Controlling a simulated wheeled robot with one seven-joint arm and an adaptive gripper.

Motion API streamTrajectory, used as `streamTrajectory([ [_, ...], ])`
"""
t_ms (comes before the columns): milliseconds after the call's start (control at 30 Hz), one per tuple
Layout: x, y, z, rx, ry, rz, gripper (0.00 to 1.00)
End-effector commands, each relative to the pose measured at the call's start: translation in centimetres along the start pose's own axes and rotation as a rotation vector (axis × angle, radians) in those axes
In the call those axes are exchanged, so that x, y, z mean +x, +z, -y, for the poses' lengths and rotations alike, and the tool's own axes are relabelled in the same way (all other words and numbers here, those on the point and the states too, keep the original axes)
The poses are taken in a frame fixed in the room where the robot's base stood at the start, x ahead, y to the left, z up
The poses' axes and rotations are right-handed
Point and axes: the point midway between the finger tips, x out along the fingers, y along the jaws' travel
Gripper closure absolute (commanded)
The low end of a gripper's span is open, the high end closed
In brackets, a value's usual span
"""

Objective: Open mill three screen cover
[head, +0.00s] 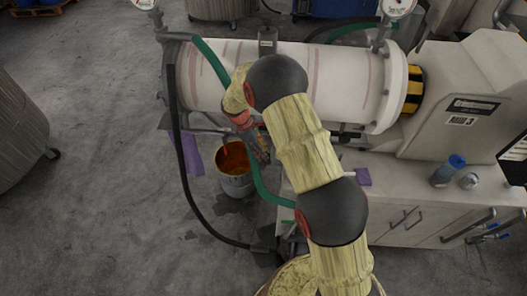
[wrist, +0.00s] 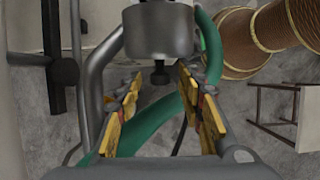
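The mill (head: 345,85) is a white horizontal cylinder with reddish streaks, joined to a pale machine housing (head: 455,100) with a dark label plate. The label's small print is hard to read. My gripper (head: 260,147) is low in front of the cylinder's left part, partly hidden by my arm. I cannot tell whether this fitting is the screen cover.

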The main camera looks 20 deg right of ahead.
Motion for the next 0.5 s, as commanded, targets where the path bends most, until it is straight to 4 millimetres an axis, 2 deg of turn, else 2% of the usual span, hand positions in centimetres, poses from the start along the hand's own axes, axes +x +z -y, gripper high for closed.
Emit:
streamTrajectory([
  [67, -0.02, 0.01, 0.00, 0.000, 0.000, 0.000, 0.63],
  [500, -0.04, 0.01, -0.01, 0.000, 0.000, 0.000, 0.88],
])
